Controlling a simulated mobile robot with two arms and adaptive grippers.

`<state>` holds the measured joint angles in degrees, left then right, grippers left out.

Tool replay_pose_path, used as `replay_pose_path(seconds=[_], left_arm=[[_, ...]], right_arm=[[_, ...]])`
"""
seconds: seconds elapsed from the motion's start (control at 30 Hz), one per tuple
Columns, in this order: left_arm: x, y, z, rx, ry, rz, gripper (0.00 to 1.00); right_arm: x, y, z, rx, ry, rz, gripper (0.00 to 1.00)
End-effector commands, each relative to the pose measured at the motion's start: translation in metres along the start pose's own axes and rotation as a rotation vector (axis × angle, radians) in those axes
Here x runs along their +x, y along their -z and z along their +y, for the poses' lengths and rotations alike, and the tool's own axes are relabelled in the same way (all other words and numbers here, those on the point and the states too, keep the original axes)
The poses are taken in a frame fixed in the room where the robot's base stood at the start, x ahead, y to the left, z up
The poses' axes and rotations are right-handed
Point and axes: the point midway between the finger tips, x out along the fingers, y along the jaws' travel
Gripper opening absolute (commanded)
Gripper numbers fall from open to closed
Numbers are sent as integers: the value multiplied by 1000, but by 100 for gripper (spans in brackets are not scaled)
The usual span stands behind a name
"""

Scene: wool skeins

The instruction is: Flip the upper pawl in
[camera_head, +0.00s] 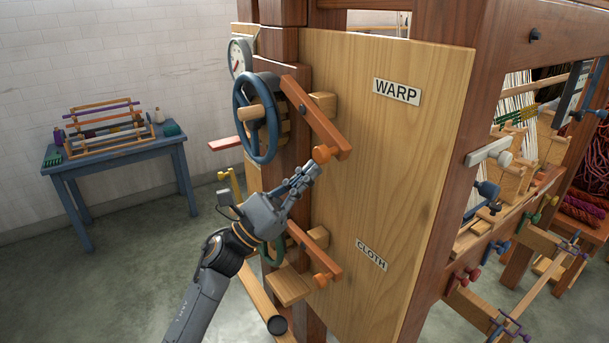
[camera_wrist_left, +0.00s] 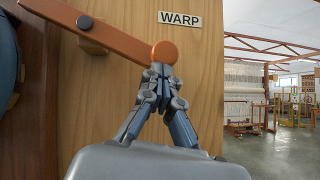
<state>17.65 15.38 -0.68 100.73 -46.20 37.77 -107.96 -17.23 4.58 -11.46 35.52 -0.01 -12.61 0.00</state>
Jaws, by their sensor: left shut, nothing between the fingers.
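The upper pawl (camera_head: 317,118) is a reddish-brown wooden bar on the loom's side, beside the WARP label (camera_head: 397,92). It slants down to the right and ends in an orange knob (camera_head: 323,154). In the left wrist view the pawl (camera_wrist_left: 95,28) runs down from upper left to the knob (camera_wrist_left: 165,53). My left gripper (camera_head: 311,170) is shut and empty, its fingertips just below the knob. They also show in the left wrist view (camera_wrist_left: 158,72), close under the knob; I cannot tell whether they touch it. My right gripper is not in view.
A blue handwheel (camera_head: 256,117) stands left of the upper pawl. A lower pawl (camera_head: 314,250) with its own orange knob sits below my gripper, near the CLOTH label (camera_head: 371,255). A blue table (camera_head: 175,150) stands at the far left, with open floor before it.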

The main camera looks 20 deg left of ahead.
Motion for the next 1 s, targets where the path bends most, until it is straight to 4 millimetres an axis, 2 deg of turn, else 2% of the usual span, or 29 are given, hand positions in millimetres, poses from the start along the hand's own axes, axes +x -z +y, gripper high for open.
replay_pose_path(seconds=[0.5, 0.7, 1.0], left_arm=[[26, -33, -13, -236, -189, -2, 0], [32, -40, -15, -299, -241, -1, 0], [34, -42, -15, -328, -266, -2, 0]], right_arm=[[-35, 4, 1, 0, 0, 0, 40], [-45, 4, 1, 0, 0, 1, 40], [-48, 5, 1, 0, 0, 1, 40]])
